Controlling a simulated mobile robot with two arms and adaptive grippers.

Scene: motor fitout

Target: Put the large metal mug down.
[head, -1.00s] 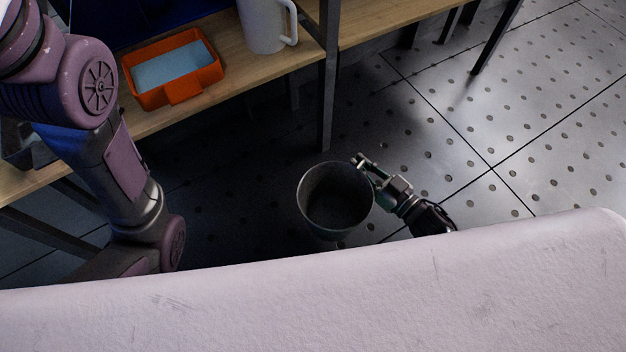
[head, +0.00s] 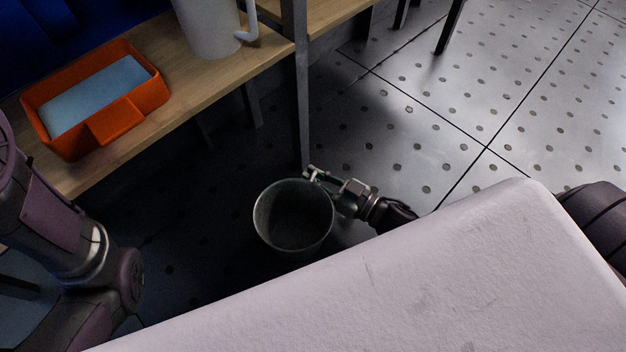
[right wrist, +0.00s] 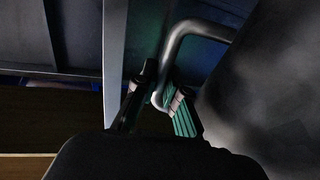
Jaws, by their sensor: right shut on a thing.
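The large metal mug (head: 293,222) is dark grey and open at the top, low in front of the shelf in the head view. My right gripper (head: 312,174) is at its far right side, shut on its handle. In the right wrist view the fingers (right wrist: 160,100) close around the bent metal handle (right wrist: 192,32), and the mug's grey wall (right wrist: 265,95) fills the right side. Whether the mug's base touches anything is hidden. My left arm shows at the left edge of the head view, but its gripper is out of view.
A wooden shelf (head: 200,92) holds an orange bin (head: 115,122) with a light blue insert and a white pitcher (head: 208,28). A dark shelf post (head: 302,100) stands just behind the mug. The dotted floor (head: 420,120) is open at the right.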

